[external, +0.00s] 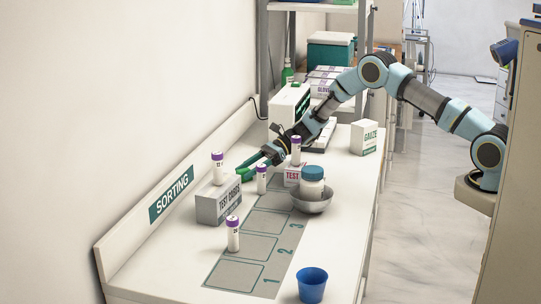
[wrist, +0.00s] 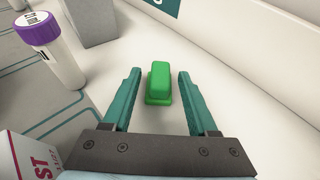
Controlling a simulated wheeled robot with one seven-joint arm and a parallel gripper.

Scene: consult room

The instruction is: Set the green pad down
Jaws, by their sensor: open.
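The green pad (wrist: 160,82) is a bright green block with a wider base. In the wrist view it appears to rest on the white counter, close to the back wall. My gripper (wrist: 160,88) is open, with one teal finger on each side of the pad and a clear gap to both. Nothing is held. In the external view my gripper (external: 255,162) is low over the back of the counter, near the wall, behind the grey test-cards box (external: 218,203). The pad is hard to tell apart from the fingers there.
A purple-capped tube (wrist: 52,50) stands left of my gripper. A white-and-red box (wrist: 25,158) is at lower left. In the external view a metal bowl (external: 313,205) holds a white jar with a blue lid (external: 312,174). A blue cup (external: 312,285) stands at the front. The numbered mat (external: 236,274) has free room.

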